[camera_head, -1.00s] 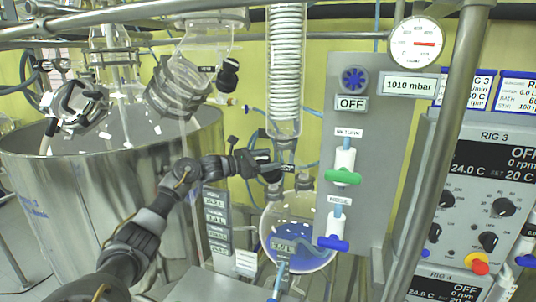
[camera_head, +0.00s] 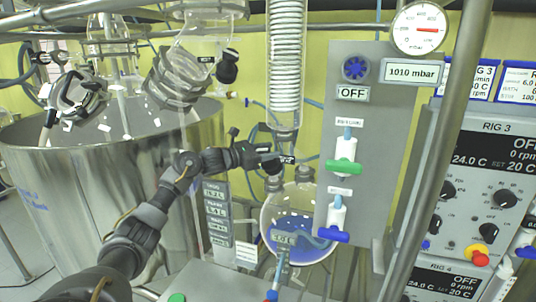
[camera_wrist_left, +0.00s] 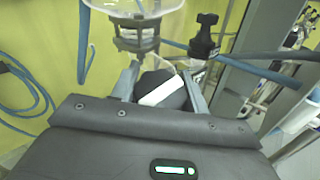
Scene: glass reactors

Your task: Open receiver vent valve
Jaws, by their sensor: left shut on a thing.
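My left gripper (camera_head: 264,158) is below the coiled glass condenser (camera_head: 285,60) and above the round receiver flask (camera_head: 294,212). In the left wrist view its fingers (camera_wrist_left: 165,88) are closed around a black knob with a white bar (camera_wrist_left: 160,92), which looks like the vent valve's handle. In the head view the gripper mostly hides this knob, and only a small black and white part shows at its tip. I cannot tell how far the valve is turned. The flask holds blue liquid. My right gripper is not in view.
A grey panel (camera_head: 379,120) with a green-handled valve (camera_head: 344,166) and a blue-handled valve (camera_head: 334,232) stands close to the right. A metal post (camera_head: 440,140) crosses in front. A steel vessel (camera_head: 90,200) stands left. Another black valve (camera_wrist_left: 205,38) is near the gripper.

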